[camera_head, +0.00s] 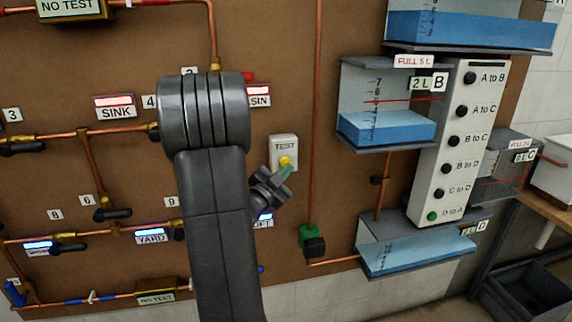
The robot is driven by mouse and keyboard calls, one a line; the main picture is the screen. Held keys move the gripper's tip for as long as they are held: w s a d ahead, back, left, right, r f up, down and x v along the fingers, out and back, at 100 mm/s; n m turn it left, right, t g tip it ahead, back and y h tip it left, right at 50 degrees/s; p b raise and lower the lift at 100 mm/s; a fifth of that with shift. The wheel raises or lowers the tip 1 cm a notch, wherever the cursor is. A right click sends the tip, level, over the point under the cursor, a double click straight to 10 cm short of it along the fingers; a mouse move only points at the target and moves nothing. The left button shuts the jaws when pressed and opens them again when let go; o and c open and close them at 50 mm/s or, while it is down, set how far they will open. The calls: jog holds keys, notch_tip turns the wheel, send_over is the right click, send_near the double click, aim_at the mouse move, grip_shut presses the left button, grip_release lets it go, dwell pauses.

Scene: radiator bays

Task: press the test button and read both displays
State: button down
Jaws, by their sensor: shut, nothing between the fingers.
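The test button (286,160) is a yellow knob on a pale plate (283,143) labelled "TEST", on the brown board right of my arm. My gripper (285,173) is shut and empty, its greenish fingertips just below the button and overlapping its lower edge in the picture. I cannot tell whether they touch it. One display (70,7) at the top left reads "NO TEST". The other display (157,298) at the bottom also reads "NO TEST". My arm hides part of the board between them.
Copper pipes with black-handled valves (115,213) run across the board. A red-lit SINK sign (115,106) and a blue-lit YARD sign (151,237) hang there. At right, water tanks (386,125) flank a white button panel (458,150). A dark crate (525,295) stands low right.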

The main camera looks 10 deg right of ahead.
jog(key=shift+w, duration=0.4)
jog(key=shift+w+b, duration=0.3)
jog(key=shift+w, duration=0.2)
dwell(0.7)
dwell(0.3)
jog(key=shift+s+b, duration=0.45)
jog(key=shift+s, duration=0.45)
jog(key=s+b, duration=0.1)
jog(key=s, duration=0.4)
jog(key=shift+d+b, duration=0.1)
jog(key=shift+b, duration=0.25)
jog(key=shift+w, duration=0.1)
